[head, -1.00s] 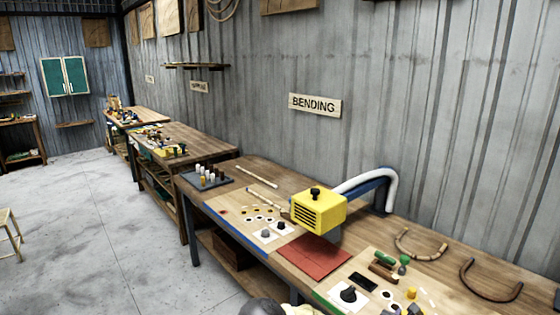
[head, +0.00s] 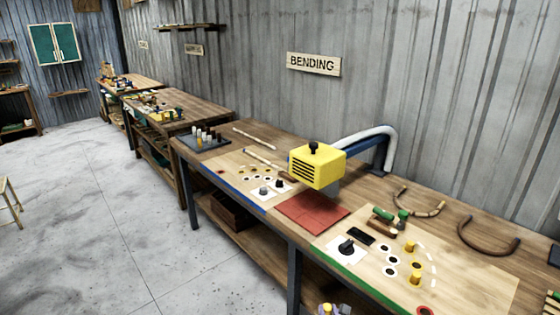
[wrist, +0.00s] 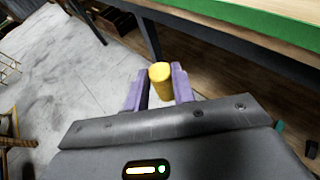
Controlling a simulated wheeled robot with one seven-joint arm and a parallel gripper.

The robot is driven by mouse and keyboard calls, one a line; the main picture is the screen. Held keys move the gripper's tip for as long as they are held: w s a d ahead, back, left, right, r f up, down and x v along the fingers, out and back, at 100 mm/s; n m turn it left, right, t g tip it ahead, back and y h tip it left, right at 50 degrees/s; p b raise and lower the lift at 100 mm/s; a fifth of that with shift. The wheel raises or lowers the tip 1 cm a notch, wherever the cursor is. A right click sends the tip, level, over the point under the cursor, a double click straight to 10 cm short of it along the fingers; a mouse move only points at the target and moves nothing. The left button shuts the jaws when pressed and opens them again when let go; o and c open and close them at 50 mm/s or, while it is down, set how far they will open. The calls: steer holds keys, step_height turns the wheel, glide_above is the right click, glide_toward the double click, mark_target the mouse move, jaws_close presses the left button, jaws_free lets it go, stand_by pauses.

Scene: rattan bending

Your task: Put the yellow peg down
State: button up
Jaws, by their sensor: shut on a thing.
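My gripper (wrist: 158,88) is shut on a yellow peg (wrist: 160,80), held between its two purple fingers in the wrist view. The peg's round top faces the camera. In the head view, only the tip of my gripper (head: 335,310) shows at the bottom edge, in front of the bench's green-edged side. The wrist view shows grey floor and the bench's dark frame beyond the peg, so the gripper is off the bench top. Two other yellow pegs (head: 410,247) (head: 415,277) stand on the bench's light board, near white-ringed dark holes (head: 391,272).
The bench's front edge has a green strip (head: 362,284), also in the wrist view (wrist: 265,22). Open floor (head: 100,215) lies left.

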steer(key=s+f, duration=0.6)
steer(key=f, duration=0.5)
steer(key=shift+w, duration=0.1)
